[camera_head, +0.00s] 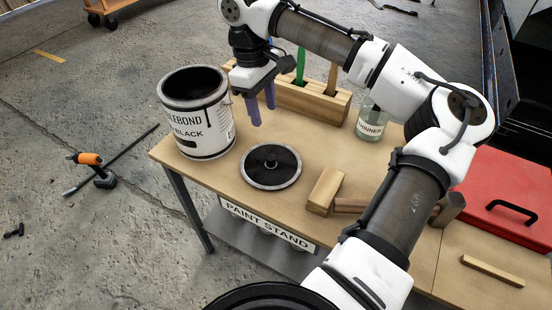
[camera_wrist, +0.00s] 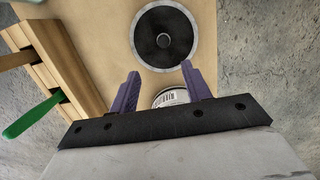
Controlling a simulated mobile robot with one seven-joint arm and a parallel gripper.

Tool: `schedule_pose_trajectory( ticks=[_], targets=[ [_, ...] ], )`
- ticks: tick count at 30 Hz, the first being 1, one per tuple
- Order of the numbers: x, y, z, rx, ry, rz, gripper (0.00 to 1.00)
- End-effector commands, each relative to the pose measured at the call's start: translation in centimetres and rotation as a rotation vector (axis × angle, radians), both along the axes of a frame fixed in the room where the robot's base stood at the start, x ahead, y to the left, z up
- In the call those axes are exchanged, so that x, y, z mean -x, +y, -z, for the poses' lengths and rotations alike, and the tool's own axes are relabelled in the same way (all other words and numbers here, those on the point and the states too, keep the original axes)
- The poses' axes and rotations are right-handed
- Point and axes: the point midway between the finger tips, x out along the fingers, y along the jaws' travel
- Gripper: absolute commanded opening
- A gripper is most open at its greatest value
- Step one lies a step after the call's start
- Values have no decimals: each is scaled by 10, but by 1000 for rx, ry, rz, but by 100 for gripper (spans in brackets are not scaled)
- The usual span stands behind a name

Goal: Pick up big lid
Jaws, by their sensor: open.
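The big lid (camera_head: 271,166) is a round black disc with a grey rim and a small knob in its middle. It lies flat on the wooden table in front of the paint can (camera_head: 197,112). In the wrist view the lid (camera_wrist: 165,38) shows beyond the fingertips. My gripper (camera_head: 262,115) is open and empty, its purple fingers pointing down above the table, behind the lid and to the right of the can. The fingers (camera_wrist: 168,80) do not touch the lid. The can is labelled black and stands upright with a dark open top.
A wooden holder (camera_head: 310,101) with a green-handled tool stands behind my gripper. A thinner jar (camera_head: 373,122) stands to its right. A wooden mallet (camera_head: 326,190) lies right of the lid. A red case (camera_head: 508,190) sits at the far right.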

Motion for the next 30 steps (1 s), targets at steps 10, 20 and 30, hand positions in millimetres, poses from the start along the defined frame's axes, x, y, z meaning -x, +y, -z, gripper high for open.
schedule_pose_trajectory(
  ticks=[10, 20, 30],
  targets=[
    [6, -8, 61, 2, 3, 0, 48],
    [9, -11, 90, 3, 2, 0, 48],
    [14, -13, 133, 1, 0, 1, 48]
  ],
)
